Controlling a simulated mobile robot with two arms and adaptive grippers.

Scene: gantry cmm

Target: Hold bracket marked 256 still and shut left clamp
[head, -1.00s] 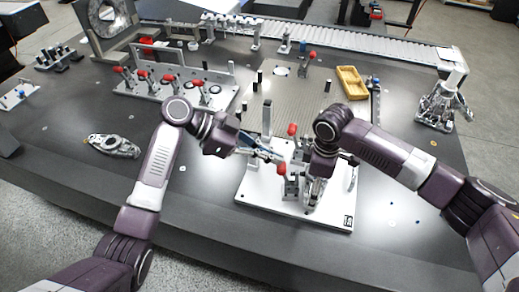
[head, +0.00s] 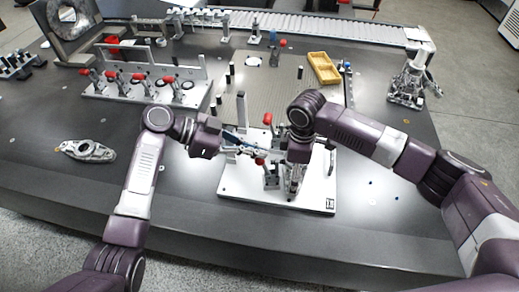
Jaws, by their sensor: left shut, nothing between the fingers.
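A white fixture plate (head: 235,192) lies near the table's front edge, with toggle clamps on it. One red clamp handle (head: 260,161) is low, just by the tips of my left gripper (head: 247,150). Another red handle (head: 267,118) stands farther back. My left gripper is shut and empty, reaching in from the left; I cannot tell if it touches the handle. My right gripper (head: 294,188) points down over the plate's middle; its fingers blend with the metal parts there. The bracket in the fixture is mostly hidden, and no 256 marking can be read.
A loose metal casting (head: 88,151) lies on the table at left. A fixture with several red-handled clamps (head: 150,92) stands behind it. A yellow tray (head: 324,68) and a metal device (head: 407,88) are at back right. The right front of the table is mostly clear.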

